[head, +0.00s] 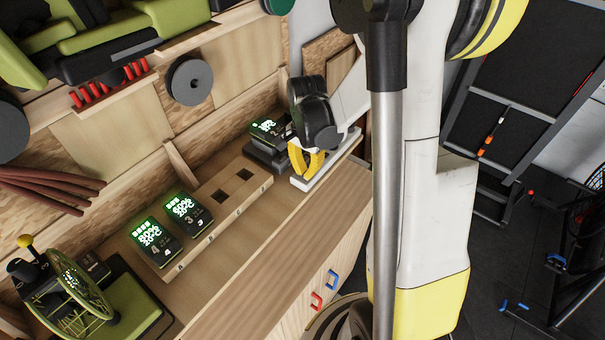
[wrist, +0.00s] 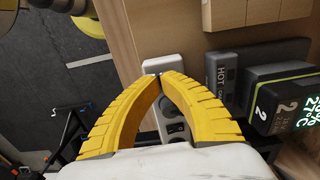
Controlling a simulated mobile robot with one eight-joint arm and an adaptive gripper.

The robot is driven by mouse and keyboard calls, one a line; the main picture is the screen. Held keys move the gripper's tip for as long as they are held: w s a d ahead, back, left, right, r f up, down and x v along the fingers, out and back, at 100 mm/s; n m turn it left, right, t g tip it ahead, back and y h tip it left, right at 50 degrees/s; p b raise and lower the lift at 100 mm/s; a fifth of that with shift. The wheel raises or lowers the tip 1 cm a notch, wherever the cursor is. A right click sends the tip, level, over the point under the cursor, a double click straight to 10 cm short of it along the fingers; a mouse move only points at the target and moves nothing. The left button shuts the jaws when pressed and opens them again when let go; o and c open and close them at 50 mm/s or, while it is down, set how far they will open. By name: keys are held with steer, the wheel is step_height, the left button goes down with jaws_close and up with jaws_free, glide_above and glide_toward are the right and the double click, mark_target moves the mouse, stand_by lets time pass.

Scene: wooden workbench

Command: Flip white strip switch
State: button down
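The white power strip (head: 303,184) lies on the bench near its front edge in the head view, running from my gripper toward the back right. In the wrist view the strip (wrist: 164,64) shows beyond and between my yellow fingers, with round grey sockets in the gap. My gripper (head: 305,172) is over the strip, fingers pointing down; in the wrist view my gripper (wrist: 158,76) has its fingertips together over the strip's far part, holding nothing I can make out.
A grey box marked HOT (wrist: 221,74) sits beside the strip. Next to it is a battery marked 2 (wrist: 284,100) on a dark charger. A wooden rack (head: 215,222) holds two lit batteries, with two empty square holes. The bench's front edge is close to the strip.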

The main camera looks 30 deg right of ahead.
steer(key=shift+f, duration=0.3)
steer(key=shift+r+p, duration=2.1)
steer(key=shift+r, duration=1.45)
steer(key=shift+f, duration=0.1)
